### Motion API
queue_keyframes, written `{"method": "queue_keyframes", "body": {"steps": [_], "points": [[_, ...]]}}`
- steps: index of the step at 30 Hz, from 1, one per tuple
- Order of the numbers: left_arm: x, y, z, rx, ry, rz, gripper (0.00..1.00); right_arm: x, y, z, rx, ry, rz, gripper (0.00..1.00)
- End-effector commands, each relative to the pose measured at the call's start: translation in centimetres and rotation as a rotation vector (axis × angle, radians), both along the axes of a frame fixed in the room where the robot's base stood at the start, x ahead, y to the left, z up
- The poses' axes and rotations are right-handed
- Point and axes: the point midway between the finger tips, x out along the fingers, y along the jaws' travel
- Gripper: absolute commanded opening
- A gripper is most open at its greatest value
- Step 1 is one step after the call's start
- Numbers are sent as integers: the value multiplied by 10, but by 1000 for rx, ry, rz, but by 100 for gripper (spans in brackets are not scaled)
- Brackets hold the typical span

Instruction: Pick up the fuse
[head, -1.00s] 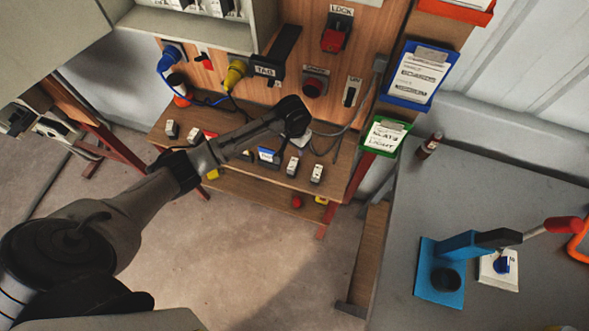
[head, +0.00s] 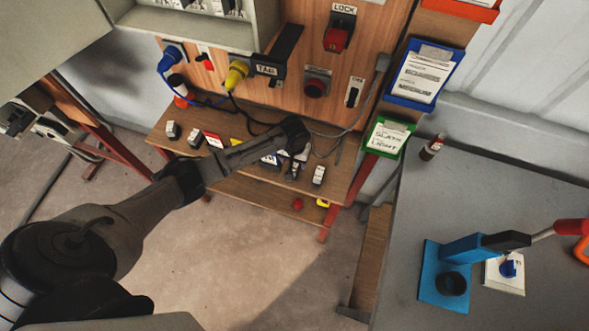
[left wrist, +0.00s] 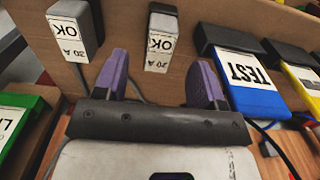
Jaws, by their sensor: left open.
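Several small grey fuses with white labels stand on the wooden shelf. In the left wrist view one fuse marked OK (left wrist: 160,40) is straight ahead, between the lines of my fingers. Another, marked 20 A OK (left wrist: 70,32), is to its left; it also shows in the head view (head: 318,175). Two more fuses (head: 172,131) are at the shelf's left end. My left gripper (left wrist: 158,78), with purple fingers, is open and empty, pointing at the middle fuse. I cannot tell whether they touch. In the head view my gripper partly hides that fuse. My right gripper is out of view.
A blue box labelled TEST (left wrist: 245,82) and a yellow one (left wrist: 305,78) lie right of the fuse in the left wrist view; a green box (left wrist: 20,125) is at left. A wooden panel with switches (head: 290,95) rises behind the shelf. Cables hang there. A grey table (head: 480,210) stands right.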

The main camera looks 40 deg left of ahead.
Motion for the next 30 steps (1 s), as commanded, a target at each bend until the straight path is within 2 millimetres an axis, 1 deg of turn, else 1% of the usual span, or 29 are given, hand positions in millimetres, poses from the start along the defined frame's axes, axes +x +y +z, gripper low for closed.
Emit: {"method": "queue_keyframes", "body": {"steps": [5,12,16,19,26,30], "points": [[0,0,-8,1,2,-1,64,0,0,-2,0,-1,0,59],[0,-2,-39,1,2,0,64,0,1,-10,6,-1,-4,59],[0,-2,-51,2,1,0,64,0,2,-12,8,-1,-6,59],[0,-2,-55,1,-1,0,64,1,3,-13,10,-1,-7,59],[0,-2,-55,1,-1,-1,64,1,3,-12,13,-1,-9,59],[0,-2,-55,1,-1,-1,52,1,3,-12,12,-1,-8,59]]}}
